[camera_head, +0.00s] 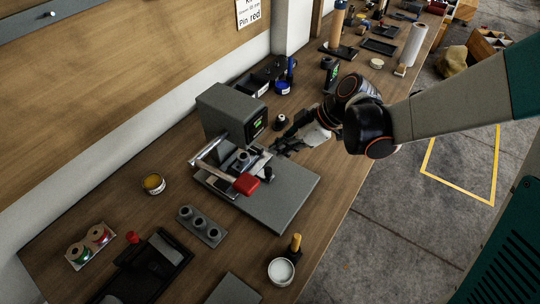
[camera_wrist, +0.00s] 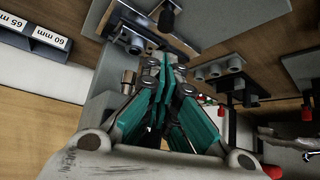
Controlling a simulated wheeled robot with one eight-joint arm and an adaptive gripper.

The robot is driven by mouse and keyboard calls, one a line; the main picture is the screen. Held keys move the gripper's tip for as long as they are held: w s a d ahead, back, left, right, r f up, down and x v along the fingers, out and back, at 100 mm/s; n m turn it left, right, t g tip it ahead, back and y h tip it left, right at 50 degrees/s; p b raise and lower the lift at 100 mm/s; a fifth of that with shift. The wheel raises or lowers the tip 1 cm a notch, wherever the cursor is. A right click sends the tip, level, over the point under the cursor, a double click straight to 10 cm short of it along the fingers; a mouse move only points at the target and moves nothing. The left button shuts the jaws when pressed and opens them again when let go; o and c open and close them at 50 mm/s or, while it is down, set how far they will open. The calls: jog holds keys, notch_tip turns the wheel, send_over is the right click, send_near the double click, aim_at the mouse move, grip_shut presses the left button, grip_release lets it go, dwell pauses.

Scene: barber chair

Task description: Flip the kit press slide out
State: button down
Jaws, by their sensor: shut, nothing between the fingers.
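The kit press (camera_head: 224,112) is a grey box with a small green display, standing against the wall side of the bench. At its front are metal slide parts with round dies (camera_head: 238,160) and a silver lever with a red handle (camera_head: 246,184). A grey base plate (camera_head: 285,197) extends in front. My gripper (camera_head: 277,149) is just right of the press front, low and close to the slide parts. In the wrist view, its teal fingers (camera_wrist: 165,66) are together and empty, beside metal press parts (camera_wrist: 128,38). Whether they touch the slide is unclear.
A grey holder with round pegs (camera_head: 201,225), a yellow-topped tin (camera_head: 153,184) and a black tray (camera_head: 150,268) lie nearer. A white tin (camera_head: 281,271) is near the bench edge. A blue-lidded jar (camera_head: 282,87) and labelled bins (camera_wrist: 35,37) stand behind the press.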

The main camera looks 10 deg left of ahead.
jog(key=b, duration=0.4)
send_over(262, 176)
notch_tip(262, 176, down, 7)
jog(key=shift+w+a+f, duration=0.1)
jog(key=shift+a+f, duration=0.05)
jog(key=shift+f, duration=0.05)
jog(key=shift+p, duration=0.3)
jog(key=s+d, duration=0.2)
jog(key=d, duration=0.1)
jog(key=s+d, duration=0.2)
jog(key=d, duration=0.2)
jog(key=s+d, duration=0.2)
jog(key=d, duration=0.2)
jog(key=shift+d, duration=0.1)
